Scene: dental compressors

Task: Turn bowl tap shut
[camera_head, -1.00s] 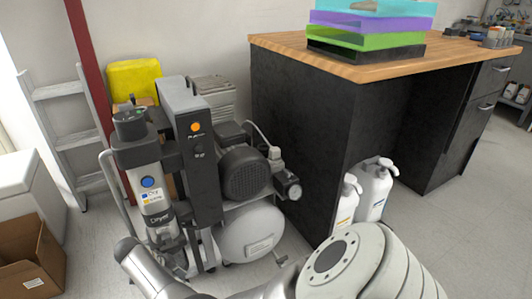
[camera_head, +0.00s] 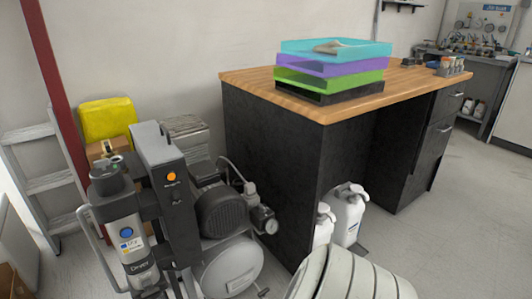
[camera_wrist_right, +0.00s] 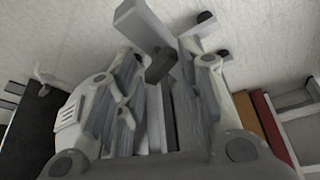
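The dental compressor shows in the head view, with a round motor, a pale tank (camera_head: 230,268) and a grey dryer column (camera_head: 128,240) with a blue button. Its lower part is cut off by the frame edge, and I cannot make out the bowl tap there. In the right wrist view my right gripper (camera_wrist_right: 165,75) has its two fingers spread apart. A grey bar (camera_wrist_right: 140,22) and a dark block (camera_wrist_right: 161,65) show around the fingertips. I cannot tell whether the block is the tap or whether the fingers touch it. My left gripper is out of view.
A black cabinet (camera_head: 265,165) with a wooden top (camera_head: 240,80) stands right of the compressor, bearing stacked coloured trays (camera_head: 330,70). White bottles (camera_head: 347,215) stand by it. A yellow box (camera_head: 108,118), red post (camera_head: 60,90) and ladder (camera_head: 35,185) are at left. Floor at right is clear.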

